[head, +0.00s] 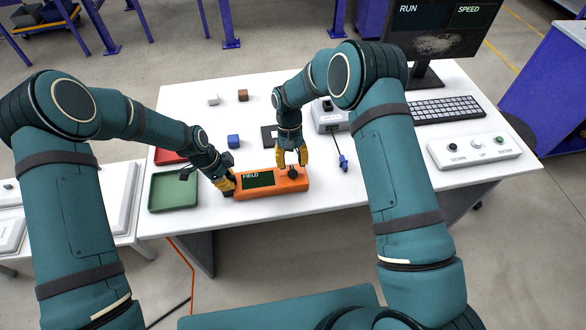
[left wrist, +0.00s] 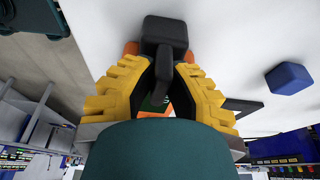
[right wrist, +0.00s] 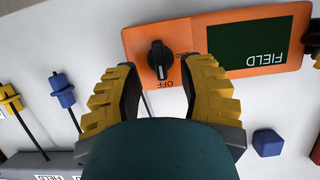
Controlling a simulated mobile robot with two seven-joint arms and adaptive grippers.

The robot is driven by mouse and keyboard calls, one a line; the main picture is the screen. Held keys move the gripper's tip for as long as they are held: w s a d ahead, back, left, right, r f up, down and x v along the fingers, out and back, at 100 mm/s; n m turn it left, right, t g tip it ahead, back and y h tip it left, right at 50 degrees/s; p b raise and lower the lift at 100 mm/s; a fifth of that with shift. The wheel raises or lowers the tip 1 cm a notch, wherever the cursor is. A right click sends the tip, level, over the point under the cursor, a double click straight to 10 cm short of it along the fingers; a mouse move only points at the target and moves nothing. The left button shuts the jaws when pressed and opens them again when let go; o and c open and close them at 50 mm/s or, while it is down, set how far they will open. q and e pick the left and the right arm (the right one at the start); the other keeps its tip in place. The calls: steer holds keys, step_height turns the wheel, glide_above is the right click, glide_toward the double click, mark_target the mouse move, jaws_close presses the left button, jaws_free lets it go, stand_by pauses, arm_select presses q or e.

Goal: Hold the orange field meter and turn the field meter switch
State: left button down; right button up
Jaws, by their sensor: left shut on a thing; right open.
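The orange field meter (head: 272,192) lies on the white table, with a dark green screen (right wrist: 246,45) reading FIELD. My left gripper (head: 227,184) is at its left end. In the left wrist view it is shut on a black grip part (left wrist: 165,34) at that end. The black field meter switch (right wrist: 158,60) is a knob on the meter's right part, its pointer line towards the OFF label. A second label is partly hidden by a finger. My right gripper (head: 291,158) points down over the switch; its open fingers (right wrist: 160,75) are either side of the knob, apart from it.
A green tray (head: 174,192) and a red tray (head: 168,156) lie left of the meter. A blue cube (head: 234,141) sits behind it. A blue plug-like piece (head: 343,162) lies to the right. A button panel (head: 474,149) and keyboard (head: 446,110) are further right.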

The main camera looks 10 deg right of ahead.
mark_target(292, 169)
steer(key=shift+x, duration=1.75)
jaws_close()
steer(key=shift+n+h, duration=0.4)
steer(key=shift+n, duration=1)
